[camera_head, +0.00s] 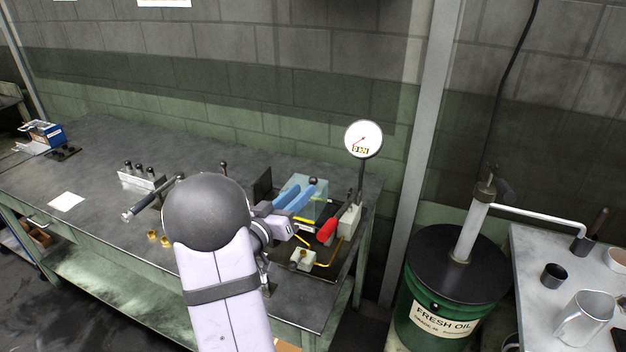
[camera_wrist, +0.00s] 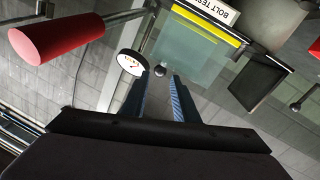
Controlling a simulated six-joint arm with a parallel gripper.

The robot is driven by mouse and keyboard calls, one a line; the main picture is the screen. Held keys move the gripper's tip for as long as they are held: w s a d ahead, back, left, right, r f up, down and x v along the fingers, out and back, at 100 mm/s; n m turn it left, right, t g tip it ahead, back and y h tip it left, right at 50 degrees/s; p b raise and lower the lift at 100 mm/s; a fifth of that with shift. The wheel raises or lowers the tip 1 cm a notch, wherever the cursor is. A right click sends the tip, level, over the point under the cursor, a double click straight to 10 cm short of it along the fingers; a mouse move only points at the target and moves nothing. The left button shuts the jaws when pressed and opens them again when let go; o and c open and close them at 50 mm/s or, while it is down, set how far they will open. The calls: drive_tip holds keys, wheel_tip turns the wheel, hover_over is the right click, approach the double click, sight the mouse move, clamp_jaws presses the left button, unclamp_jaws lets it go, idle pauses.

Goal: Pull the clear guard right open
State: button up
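The clear guard (camera_head: 318,208) is a see-through, bluish box on the bench, left of the dial gauge. In the wrist view its pane (camera_wrist: 195,48) shows greenish, with a yellow strip along one edge. A dark ball knob (camera_head: 313,181) shows at the guard. My gripper (camera_head: 305,189) has two blue fingers reaching to the guard. How far the guard stands open is unclear.
A red handle (camera_head: 327,230) sits close to the right of my gripper. The dial gauge (camera_head: 363,139) stands behind on a post. A small pale block (camera_head: 303,259) lies in front. A green oil drum (camera_head: 445,290) stands right of the bench.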

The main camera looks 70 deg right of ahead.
sight(313, 181)
drive_tip(key=shift+s+d+p, duration=0.2)
drive_tip(key=shift+d+p, duration=0.1)
drive_tip(key=shift+d, duration=0.8)
drive_tip(key=shift+s+d+p, duration=0.15)
drive_tip(key=shift+d+p, duration=0.15)
drive_tip(key=shift+d, duration=0.8)
drive_tip(key=shift+s+d+p, duration=0.2)
drive_tip(key=shift+d+p, duration=0.1)
drive_tip(key=shift+d, duration=0.8)
